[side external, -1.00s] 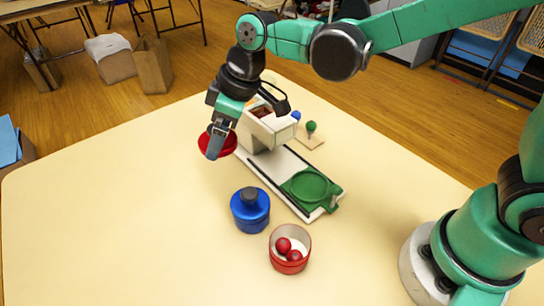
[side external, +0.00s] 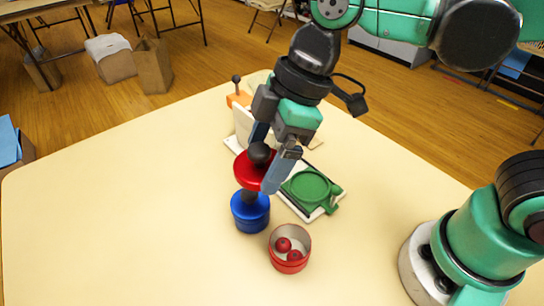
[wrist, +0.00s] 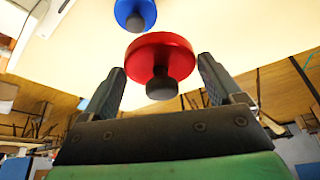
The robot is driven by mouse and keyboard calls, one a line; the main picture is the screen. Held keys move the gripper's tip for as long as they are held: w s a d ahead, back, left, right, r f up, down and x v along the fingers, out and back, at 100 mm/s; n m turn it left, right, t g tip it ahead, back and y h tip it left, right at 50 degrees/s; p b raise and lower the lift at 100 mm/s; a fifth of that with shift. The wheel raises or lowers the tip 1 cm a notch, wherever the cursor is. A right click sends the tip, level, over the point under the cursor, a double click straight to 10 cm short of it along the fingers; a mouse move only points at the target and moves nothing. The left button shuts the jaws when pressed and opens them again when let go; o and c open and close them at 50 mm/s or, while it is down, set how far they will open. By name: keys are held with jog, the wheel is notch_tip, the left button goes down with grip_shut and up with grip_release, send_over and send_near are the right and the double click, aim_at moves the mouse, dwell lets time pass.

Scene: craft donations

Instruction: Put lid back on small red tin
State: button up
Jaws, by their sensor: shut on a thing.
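The small red tin (side external: 289,265) stands upright and open on the table, with red balls (side external: 284,244) inside. The red lid (side external: 250,172), round with a black knob (side external: 261,153) on top, is held in the air by my gripper (side external: 268,160). In the side view the lid overlaps the top of the blue tin (side external: 250,215), up and left of the red tin. In the wrist view the lid (wrist: 150,46) and its knob lie between the two fingers of my gripper (wrist: 161,72). The red tin is not in the wrist view.
The blue tin, with its own black knob, stands close beside the red tin; it also shows in the wrist view (wrist: 125,8). A white board with a green round holder (side external: 310,187) lies behind them. An orange item (side external: 238,99) stands farther back. The table's left and front are clear.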

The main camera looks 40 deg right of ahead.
jog(key=n, duration=0.2)
send_over(298, 227)
jog(key=s+a, duration=0.1)
jog(key=a, duration=0.1)
notch_tip(298, 227, down, 4)
jog(key=shift+g, duration=0.3)
jog(key=shift+s+d+f, duration=0.1)
jog(key=shift+d+f, duration=0.05)
jog(key=shift+f, duration=1.35)
jog(key=shift+d+f, duration=0.1)
jog(key=shift+f, duration=1.4)
jog(key=shift+f, duration=0.15)
jog(key=o, duration=1)
notch_tip(298, 227, up, 7)
